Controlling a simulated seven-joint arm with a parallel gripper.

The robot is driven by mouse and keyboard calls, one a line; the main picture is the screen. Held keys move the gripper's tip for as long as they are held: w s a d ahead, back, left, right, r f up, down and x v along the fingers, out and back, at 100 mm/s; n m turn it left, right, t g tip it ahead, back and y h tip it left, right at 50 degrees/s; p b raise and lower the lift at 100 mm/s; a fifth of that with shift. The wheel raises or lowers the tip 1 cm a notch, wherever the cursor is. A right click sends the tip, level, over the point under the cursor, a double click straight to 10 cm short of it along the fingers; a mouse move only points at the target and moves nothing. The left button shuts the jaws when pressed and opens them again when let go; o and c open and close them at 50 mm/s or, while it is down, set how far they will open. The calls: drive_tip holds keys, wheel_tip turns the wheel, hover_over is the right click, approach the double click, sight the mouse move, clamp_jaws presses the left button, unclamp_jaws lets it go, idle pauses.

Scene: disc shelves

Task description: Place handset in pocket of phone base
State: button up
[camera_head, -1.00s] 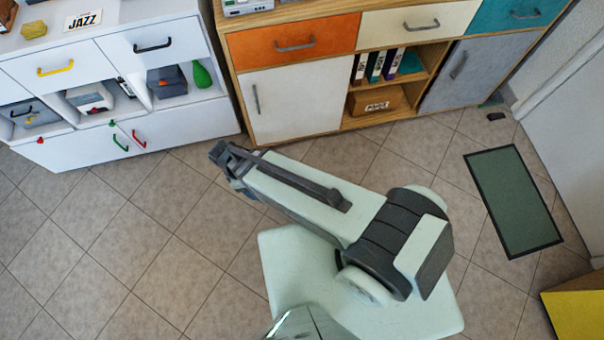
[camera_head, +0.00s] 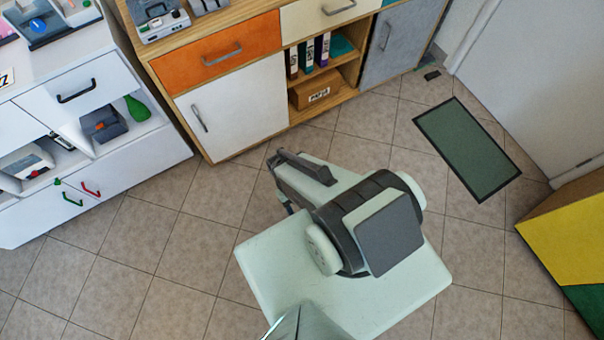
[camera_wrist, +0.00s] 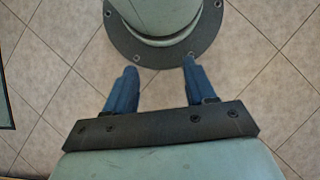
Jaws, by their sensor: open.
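My gripper (camera_wrist: 159,66) shows in the wrist view with two blue fingers spread apart and nothing between them. It points at the floor and my own base. In the head view my arm mostly hides it. I cannot make out a handset or a phone base for certain. A grey-white device with a dark top (camera_head: 163,22) stands on the wooden cabinet at the upper left, cut by the picture's edge. A small dark object (camera_head: 432,76) lies on the floor near the wall, too small to identify.
A white dresser (camera_head: 140,160) with open shelves stands at the left. The wooden cabinet (camera_head: 235,110) has doors, drawers and a shelf of binders. A green mat (camera_head: 467,148) lies on the floor at right. A yellow-green box (camera_head: 575,235) stands lower right. Tiled floor between is clear.

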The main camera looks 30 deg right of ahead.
drive_tip(key=shift+s+d+f+m, duration=0.15)
drive_tip(key=shift+s+d+m, duration=0.25)
drive_tip(key=shift+s+m, duration=0.25)
